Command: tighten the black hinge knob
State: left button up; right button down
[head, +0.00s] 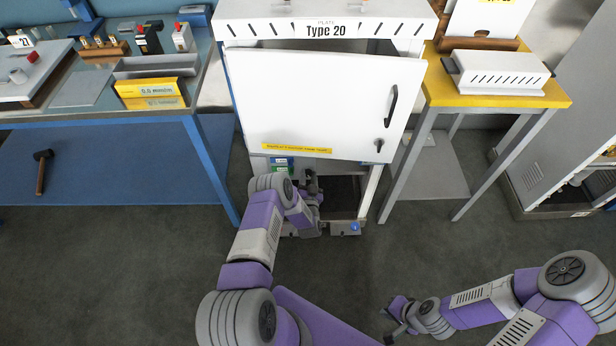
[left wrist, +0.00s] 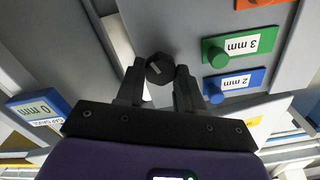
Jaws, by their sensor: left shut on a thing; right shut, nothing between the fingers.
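The black hinge knob (left wrist: 160,68) sits between the two fingertips of my left gripper (left wrist: 160,86) in the left wrist view. It is a dark many-sided knob with a light mark on its face. The gripper is shut on it. In the head view my left gripper (head: 311,185) reaches under the lower edge of the white cabinet door (head: 310,95), and I cannot make out the knob there. My right gripper (head: 392,322) is low at the right of the head view, over the floor, shut and empty, away from the cabinet.
The door hangs over my left arm. A blue bench (head: 100,120) and a yellow-topped table (head: 500,98) flank the cabinet.

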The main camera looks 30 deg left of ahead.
pick_arm(q)
jog(key=shift+f+m, duration=0.15)
jog(key=shift+m, duration=1.95)
jog(key=shift+s, duration=0.1)
jog(key=o, duration=1)
jog(key=shift+o, duration=0.2)
jog(key=p+v, duration=0.1)
jog(key=v, duration=0.6)
jog(key=shift+s+d+p, duration=0.2)
jog(key=shift+p, duration=0.2)
